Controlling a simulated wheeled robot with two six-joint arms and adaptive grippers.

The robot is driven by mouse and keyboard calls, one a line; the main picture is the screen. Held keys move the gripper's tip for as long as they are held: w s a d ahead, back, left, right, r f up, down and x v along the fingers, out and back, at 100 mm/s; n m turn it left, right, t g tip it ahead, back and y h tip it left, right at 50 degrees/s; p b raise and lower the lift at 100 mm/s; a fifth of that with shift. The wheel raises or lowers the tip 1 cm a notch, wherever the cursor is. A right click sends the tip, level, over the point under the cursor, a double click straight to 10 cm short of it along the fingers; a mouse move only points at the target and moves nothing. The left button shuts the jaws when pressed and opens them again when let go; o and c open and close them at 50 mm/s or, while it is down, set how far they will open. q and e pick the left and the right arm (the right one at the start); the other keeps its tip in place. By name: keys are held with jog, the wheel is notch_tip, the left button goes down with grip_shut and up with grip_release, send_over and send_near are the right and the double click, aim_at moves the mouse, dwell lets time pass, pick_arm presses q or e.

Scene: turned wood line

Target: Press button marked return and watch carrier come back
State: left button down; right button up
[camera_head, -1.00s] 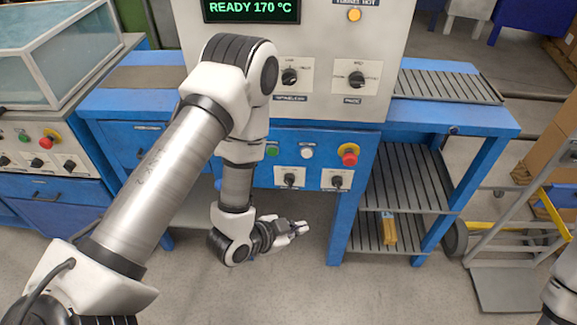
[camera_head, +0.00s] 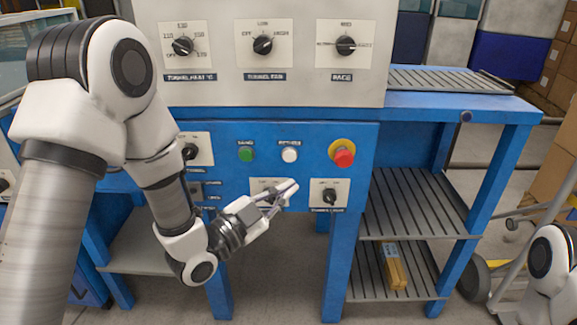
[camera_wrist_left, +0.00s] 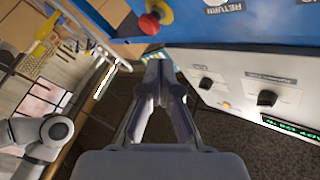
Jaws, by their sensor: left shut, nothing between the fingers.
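The blue control panel (camera_head: 312,133) carries a white button (camera_head: 289,155) under a label that reads as RETURN. A green button (camera_head: 246,154) sits to its left and a red emergency knob (camera_head: 343,155) to its right. My left gripper (camera_head: 285,191) is shut and empty, a little below the white button and apart from it, overlapping a switch plate in the picture. In the left wrist view its fingers (camera_wrist_left: 160,68) are together; the RETURN label (camera_wrist_left: 223,5) shows at the top edge, the button is not clearly seen. I cannot pick out the carrier.
The upper panel has several rotary knobs, one being the rightmost knob (camera_head: 345,45). Right of the panel, a slatted shelf (camera_head: 415,205) stands above a lower one with a yellow-brown block (camera_head: 392,266). A hand truck (camera_head: 490,268) stands at the right.

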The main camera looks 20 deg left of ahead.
aim_at(289, 156)
pick_arm(q)
jog(key=shift+w+a+p, duration=0.25)
jog(key=shift+w+a, duration=0.15)
jog(key=shift+w, duration=1)
jog(key=shift+w+a+p, duration=0.2)
jog(key=shift+w+a, duration=0.25)
jog(key=shift+w, duration=1)
jog(key=shift+w+a+p, duration=0.25)
jog(key=shift+w+a, duration=0.15)
jog(key=shift+w, duration=1)
jog(key=shift+w, duration=0.1)
jog(key=shift+w+a, duration=0.1)
jog(key=shift+w, duration=0.2)
